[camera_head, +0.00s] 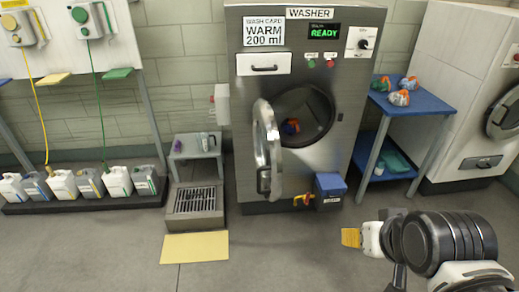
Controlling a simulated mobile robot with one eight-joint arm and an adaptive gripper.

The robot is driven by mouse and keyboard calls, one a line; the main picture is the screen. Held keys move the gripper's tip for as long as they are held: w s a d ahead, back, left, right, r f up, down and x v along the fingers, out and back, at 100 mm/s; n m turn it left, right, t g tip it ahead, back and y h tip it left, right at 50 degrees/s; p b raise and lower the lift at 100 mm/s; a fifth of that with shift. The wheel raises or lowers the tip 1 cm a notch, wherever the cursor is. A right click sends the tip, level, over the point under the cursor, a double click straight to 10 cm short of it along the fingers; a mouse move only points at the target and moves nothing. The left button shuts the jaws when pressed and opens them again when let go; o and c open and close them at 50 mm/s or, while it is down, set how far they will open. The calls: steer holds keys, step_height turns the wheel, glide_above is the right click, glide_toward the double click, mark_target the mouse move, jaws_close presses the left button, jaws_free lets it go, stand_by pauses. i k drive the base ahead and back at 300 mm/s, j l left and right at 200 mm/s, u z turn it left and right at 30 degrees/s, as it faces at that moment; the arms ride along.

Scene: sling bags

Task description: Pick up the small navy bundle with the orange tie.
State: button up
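A small dark navy bundle with orange on it (291,126) lies inside the open drum of the washer (246,150). The drum's shadow hides its finer detail. Several other small bundles, in grey-white, blue and orange, lie on the blue table (432,103) right of the washer; one is this pale bundle with orange (399,98). My gripper (350,237) is at the lower right, over the floor in front of the washer and well apart from all the bundles. A yellow-orange piece shows at its tip. I cannot tell whether its fingers are open or shut.
The round washer door (266,148) stands swung open toward the front left. A small grey table (195,150) and a floor grate (195,200) are left. Open floor lies in front.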

mark_target(290, 127)
steer(key=i+l+u, duration=0.1)
steer(key=i+l, duration=0.35)
steer(key=i+l+u, duration=0.1)
steer(key=i+l, duration=0.3)
steer(key=i+l+u, duration=0.1)
steer(key=i+l, duration=0.3)
steer(key=l, duration=0.25)
steer(key=i+l, duration=0.4)
steer(key=l, duration=0.15)
steer(key=i+j+u, duration=0.05)
